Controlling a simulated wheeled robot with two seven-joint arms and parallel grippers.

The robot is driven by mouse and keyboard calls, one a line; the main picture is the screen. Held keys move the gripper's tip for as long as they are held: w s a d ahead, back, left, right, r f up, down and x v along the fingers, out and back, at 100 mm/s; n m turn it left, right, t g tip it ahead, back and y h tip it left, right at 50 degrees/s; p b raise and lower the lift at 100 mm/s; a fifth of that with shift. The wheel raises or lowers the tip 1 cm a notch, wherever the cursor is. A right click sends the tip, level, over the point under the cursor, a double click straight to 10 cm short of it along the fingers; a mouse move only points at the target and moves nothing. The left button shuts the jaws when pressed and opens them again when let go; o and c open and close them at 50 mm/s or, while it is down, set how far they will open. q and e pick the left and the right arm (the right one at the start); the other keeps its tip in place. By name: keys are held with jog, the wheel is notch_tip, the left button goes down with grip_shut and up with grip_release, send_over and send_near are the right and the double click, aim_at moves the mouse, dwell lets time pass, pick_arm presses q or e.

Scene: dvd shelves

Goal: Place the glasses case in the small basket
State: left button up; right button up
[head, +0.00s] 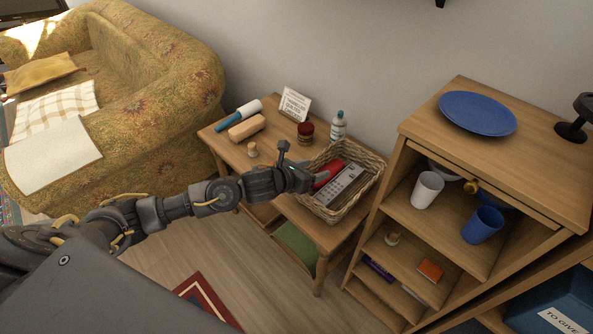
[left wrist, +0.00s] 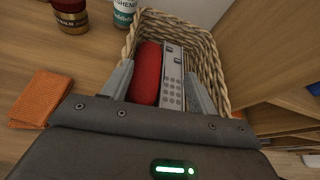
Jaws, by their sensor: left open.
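A red rounded case, which looks like the glasses case (head: 329,172), lies in the small wicker basket (head: 366,187) beside a grey remote (head: 346,183). The left wrist view shows the red case (left wrist: 146,72) lengthwise along the remote (left wrist: 172,76), inside the basket (left wrist: 205,50). My left gripper (head: 308,180) is at the basket's near left side. Its jaws (left wrist: 158,88) are open, with one finger left of the case and the other right of the remote. The lower end of the case is hidden behind the gripper body. My right gripper is not in view.
The side table (head: 231,147) also holds a tan rounded object (head: 247,127), a blue-and-white tube, a card, a jar (head: 305,132) and a bottle (head: 338,127). An orange cloth (left wrist: 41,98) lies left of the basket. A wooden shelf unit (head: 405,145) stands close on the right.

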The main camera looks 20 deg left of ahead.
pick_arm(q)
jog(key=v, duration=0.6)
jog(key=shift+s+a+r, duration=0.1)
jog(key=shift+s+r, duration=0.05)
jog(key=shift+s+a+r, duration=0.2)
jog(key=shift+s+r, duration=0.1)
jog(key=shift+s, duration=0.15)
